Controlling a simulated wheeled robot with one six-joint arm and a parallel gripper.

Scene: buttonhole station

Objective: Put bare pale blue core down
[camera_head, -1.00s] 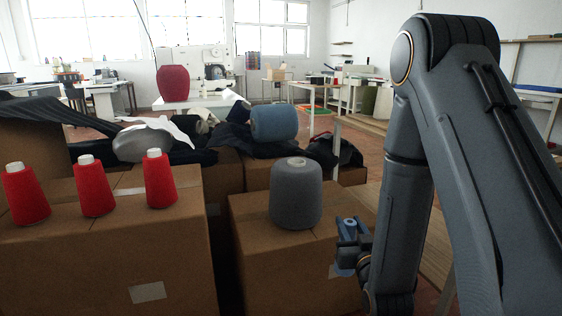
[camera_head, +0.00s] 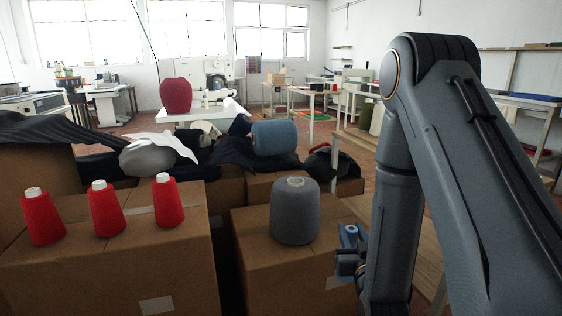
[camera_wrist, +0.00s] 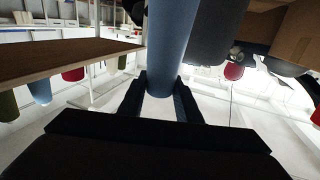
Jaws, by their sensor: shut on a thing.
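My gripper (camera_head: 350,255) is low at the right of the near cardboard box in the head view, partly hidden by my arm. It is shut on the pale blue core (camera_head: 349,237), whose small upper part shows between the fingers. In the wrist view the core (camera_wrist: 171,45) is a smooth blue cylinder running from the top edge down between the two dark fingers (camera_wrist: 160,98). The wrist picture appears turned over, with the room upside down. The core's far end is out of view.
A grey yarn cone (camera_head: 295,212) stands on the near cardboard box (camera_head: 290,275), left of my gripper. Three red cones, one being the rightmost (camera_head: 168,202), stand on the left box (camera_head: 110,270). A blue spool (camera_head: 274,138) lies on dark cloth behind. A wooden bench (camera_head: 425,235) is at the right.

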